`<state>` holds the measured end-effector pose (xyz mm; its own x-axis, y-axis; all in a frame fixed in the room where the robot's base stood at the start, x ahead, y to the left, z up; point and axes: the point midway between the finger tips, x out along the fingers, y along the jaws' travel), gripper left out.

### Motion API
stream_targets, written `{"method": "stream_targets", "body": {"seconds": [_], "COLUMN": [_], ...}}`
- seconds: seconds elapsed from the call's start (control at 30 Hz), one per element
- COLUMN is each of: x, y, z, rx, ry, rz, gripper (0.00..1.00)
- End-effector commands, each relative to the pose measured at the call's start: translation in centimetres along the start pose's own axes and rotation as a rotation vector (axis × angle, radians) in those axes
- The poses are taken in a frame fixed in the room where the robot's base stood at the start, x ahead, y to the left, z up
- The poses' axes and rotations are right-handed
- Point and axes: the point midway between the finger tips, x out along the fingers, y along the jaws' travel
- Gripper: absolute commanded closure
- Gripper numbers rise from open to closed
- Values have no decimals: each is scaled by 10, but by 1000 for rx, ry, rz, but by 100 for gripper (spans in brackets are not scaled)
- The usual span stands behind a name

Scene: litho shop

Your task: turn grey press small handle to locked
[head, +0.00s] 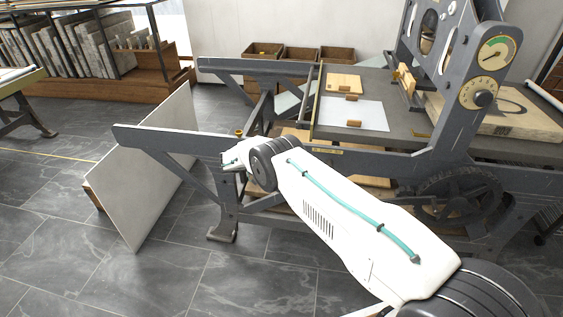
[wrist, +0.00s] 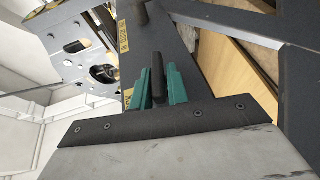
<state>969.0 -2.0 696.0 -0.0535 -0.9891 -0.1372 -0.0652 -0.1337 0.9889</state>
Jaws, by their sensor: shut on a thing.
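The grey press (head: 400,150) stands at the right in the head view. Its dark grey side rail also crosses the wrist view (wrist: 185,60). A small dark handle (wrist: 156,62) stands up from the rail between the teal fingers of my gripper (wrist: 158,78). My gripper is shut on this handle, with a finger on each side. In the head view my wrist is at the press's near side rail, and the fingers and handle are hidden there. Which way the handle is turned is hard to tell.
A second dark peg (wrist: 141,12) stands farther along the rail, near yellow labels (wrist: 123,37). A pale board (head: 150,170) leans left of the press frame. Wooden boxes (head: 300,53) are behind the press. The tiled floor (head: 60,220) at the left front is clear.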

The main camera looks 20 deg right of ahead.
Motion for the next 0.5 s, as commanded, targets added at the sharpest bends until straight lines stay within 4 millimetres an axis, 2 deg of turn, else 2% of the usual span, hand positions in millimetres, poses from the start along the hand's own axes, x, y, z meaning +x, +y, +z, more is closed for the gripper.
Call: {"method": "stream_targets", "body": {"seconds": [0.2, 0.5], "x": [-1, -1], "y": [-3, -2], "z": [1, 0], "rx": [-41, -63], "ry": [2, 3], "rz": [96, 149], "gripper": [100, 100]}}
